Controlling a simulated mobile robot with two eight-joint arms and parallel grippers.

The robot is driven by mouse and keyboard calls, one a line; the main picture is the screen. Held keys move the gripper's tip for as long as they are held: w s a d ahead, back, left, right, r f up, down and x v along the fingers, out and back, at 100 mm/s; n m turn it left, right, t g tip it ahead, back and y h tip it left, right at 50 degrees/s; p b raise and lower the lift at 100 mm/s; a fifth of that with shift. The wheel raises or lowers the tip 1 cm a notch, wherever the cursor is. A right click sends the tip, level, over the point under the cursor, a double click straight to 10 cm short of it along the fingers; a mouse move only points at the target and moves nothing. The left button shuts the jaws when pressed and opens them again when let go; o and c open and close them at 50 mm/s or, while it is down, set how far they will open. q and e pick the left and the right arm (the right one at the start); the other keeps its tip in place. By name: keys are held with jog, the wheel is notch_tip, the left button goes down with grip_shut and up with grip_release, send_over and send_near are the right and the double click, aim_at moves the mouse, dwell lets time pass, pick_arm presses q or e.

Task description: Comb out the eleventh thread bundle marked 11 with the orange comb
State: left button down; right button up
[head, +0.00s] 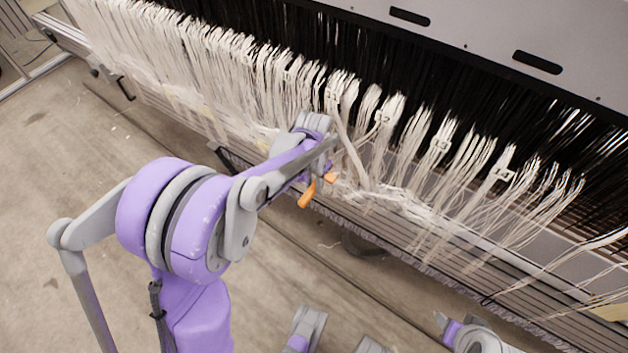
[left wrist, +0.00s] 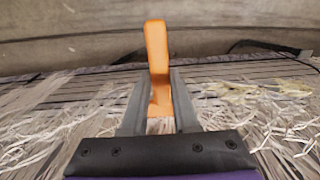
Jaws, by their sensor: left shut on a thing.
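The orange comb (head: 307,194) is in my left gripper (head: 329,172), at the front edge of the white threads. In the left wrist view the comb (left wrist: 157,55) stands between the two grey fingers (left wrist: 158,110), which are shut on it. Its handle points away toward the floor, and its teeth are not clearly visible. White thread bundles (head: 375,145) hang in a row just beyond the gripper, some with small tags (head: 440,145).
A grey machine panel (head: 480,40) with dark slots rises behind dark threads (head: 430,90). A slatted rail (head: 420,250) runs along the front below the bundles. Loose thread ends (head: 400,203) lie tangled over it. The concrete floor (head: 60,150) in front is mostly clear.

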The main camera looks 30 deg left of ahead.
aim_at(306, 197)
pick_arm(q)
jog(key=shift+w+f, duration=0.1)
pick_arm(e)
jog(key=shift+f, duration=0.1)
pick_arm(q)
jog(key=shift+s+a, duration=0.15)
jog(key=shift+s, duration=1.9)
pick_arm(e)
jog(key=shift+r, duration=0.2)
pick_arm(q)
notch_tip(306, 197, up, 25)
jog(key=w+p, duration=0.2)
jog(key=p, duration=1.4)
jog(key=shift+w+p, duration=0.2)
jog(key=shift+p, duration=0.15)
pick_arm(e)
notch_tip(306, 197, up, 19)
jog(key=w+t, duration=0.1)
jog(key=w, duration=0.1)
jog(key=shift+w+f, duration=0.2)
jog(key=shift+w, duration=0.15)
pick_arm(q)
jog(key=shift+s, duration=0.1)
pick_arm(e)
jog(key=shift+s, duration=0.1)
